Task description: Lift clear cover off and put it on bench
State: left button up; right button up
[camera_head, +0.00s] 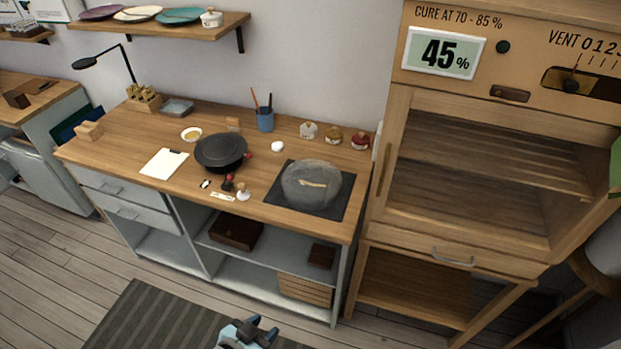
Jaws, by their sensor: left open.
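The clear cover (311,178) is a see-through dome at the right end of the wooden bench (125,135). It stands on a dark square mat (335,205), and a pale piece shows through it. My left gripper (262,328) is at the bottom edge of the view, low in front of the bench and well away from the cover. It is open and empty. My right gripper is not in view.
A black round turntable or pan (221,150) sits mid-bench, with small tools in front. A white sheet (164,163), a blue cup (265,121) and several small jars also stand there. A tall wooden cabinet (395,200) rises close to the right.

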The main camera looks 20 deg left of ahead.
aim_at(308, 184)
jog(key=i+j, duration=0.1)
jog(key=j, duration=0.5)
jog(key=i+j+z, duration=0.1)
jog(key=j, duration=0.45)
jog(key=i+j, duration=0.1)
jog(key=j, duration=0.5)
jog(key=z, duration=0.05)
